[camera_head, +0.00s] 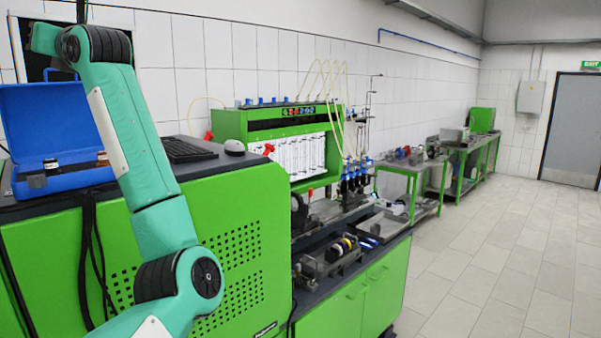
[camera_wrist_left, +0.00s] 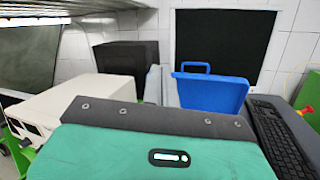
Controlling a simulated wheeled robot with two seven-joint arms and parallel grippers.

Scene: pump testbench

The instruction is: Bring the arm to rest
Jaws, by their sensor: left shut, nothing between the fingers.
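My teal left arm (camera_head: 140,150) rises from the bottom left of the head view, passes in front of the green cabinet, and bends at a dark joint near the top left. Its far end is near the wall opening. In the left wrist view, the teal and dark grey body of my left gripper (camera_wrist_left: 165,125) fills the lower part. It is shut and empty, and its fingertips cannot be made out. My right gripper is not in view.
An open blue case (camera_head: 60,130) with small parts stands on the green cabinet (camera_head: 240,240), beside a keyboard (camera_head: 185,149) and mouse (camera_head: 234,147). The wrist view also shows the blue case (camera_wrist_left: 212,93) and a whitish box (camera_wrist_left: 70,98). Open floor (camera_head: 480,250) lies to the right.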

